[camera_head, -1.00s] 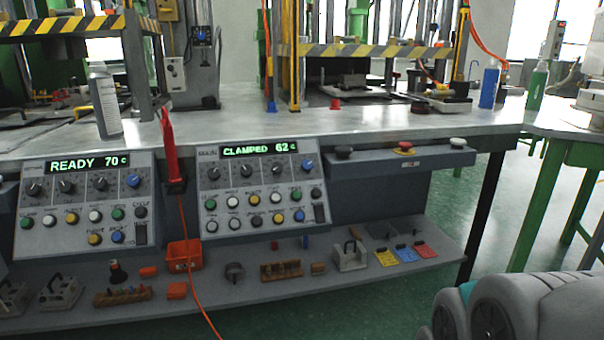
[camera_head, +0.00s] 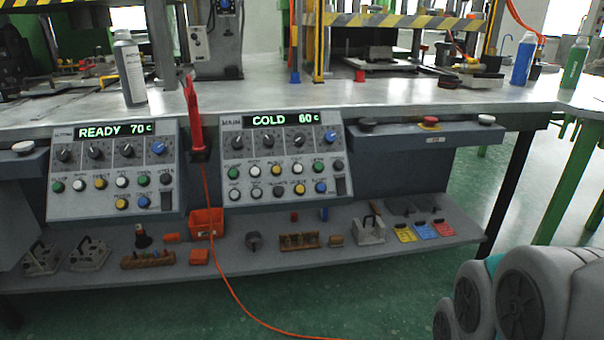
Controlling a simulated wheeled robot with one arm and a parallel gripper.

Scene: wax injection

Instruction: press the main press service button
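The main press panel (camera_head: 226,150) is the right one of two sloped grey panels on the bench front. Its display (camera_head: 282,120) reads COLD 60 c in green. Below the display are several dark knobs and a blue knob (camera_head: 330,137). Under them are two rows of round buttons in green, white, yellow, dark and blue, with a blue button (camera_head: 320,187) at the lower right. A dark switch (camera_head: 340,186) is beside it. The button labels are too small to tell which one is service. My gripper is not in view; grey rounded links of my arm show at the lower right.
The left panel (camera_head: 112,190) reads READY 70 c. A red tool (camera_head: 193,120) with an orange cable stands between the panels. A red button (camera_head: 430,122) sits on a ledge to the right.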

